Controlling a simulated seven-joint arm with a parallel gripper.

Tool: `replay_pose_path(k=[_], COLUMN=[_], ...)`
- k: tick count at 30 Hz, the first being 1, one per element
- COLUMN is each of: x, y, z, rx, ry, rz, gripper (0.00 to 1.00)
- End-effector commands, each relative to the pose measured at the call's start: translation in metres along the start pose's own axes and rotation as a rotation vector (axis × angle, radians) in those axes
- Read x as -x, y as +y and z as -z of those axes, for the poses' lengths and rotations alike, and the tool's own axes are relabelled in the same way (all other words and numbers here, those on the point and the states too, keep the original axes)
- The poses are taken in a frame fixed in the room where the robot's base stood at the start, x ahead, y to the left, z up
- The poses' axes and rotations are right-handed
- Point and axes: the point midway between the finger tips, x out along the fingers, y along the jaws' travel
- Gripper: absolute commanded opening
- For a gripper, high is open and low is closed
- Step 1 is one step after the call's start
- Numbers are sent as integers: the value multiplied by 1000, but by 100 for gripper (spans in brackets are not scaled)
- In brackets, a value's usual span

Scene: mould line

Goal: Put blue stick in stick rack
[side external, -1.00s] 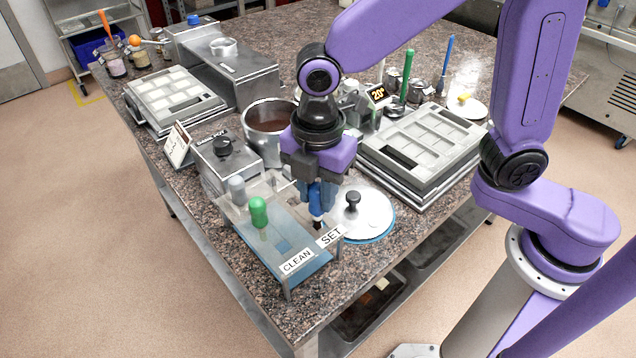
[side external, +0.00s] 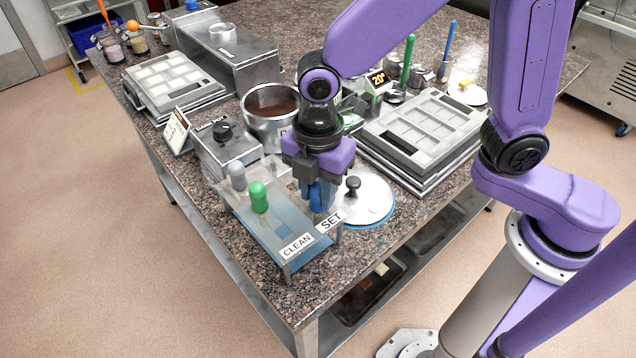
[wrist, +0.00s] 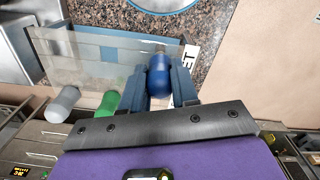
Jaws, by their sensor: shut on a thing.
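My gripper (side external: 319,190) points down at the SET end of the stick rack (side external: 275,225), a clear-walled, blue-based holder with CLEAN and SET labels. It is shut on the blue stick (side external: 324,197), which is upright with a rounded blue top. The blue top also shows between the fingers in the wrist view (wrist: 159,72). The stick's lower end is low behind the SET label and hidden, so I cannot tell whether it touches the base. A green stick (side external: 259,198) and a grey stick (side external: 237,175) stand at the rack's other side.
A round white lid with a black knob (side external: 372,203) lies close right of the rack. A metal box with a black dial (side external: 221,150) and a pot of brown liquid (side external: 262,118) stand behind it. A grey mould tray (side external: 420,140) is at the right.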

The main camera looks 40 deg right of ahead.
Motion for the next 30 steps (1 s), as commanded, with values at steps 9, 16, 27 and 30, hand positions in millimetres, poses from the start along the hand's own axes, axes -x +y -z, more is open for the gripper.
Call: replay_pose_path(k=[9, 16, 27, 30], x=[0, 0, 0, 4], y=[0, 0, 0, 0], z=[0, 0, 0, 0], rx=[0, 0, 0, 0], ry=[0, 0, 0, 0], rz=[0, 0, 0, 0], gripper=[55, 59, 80, 80])
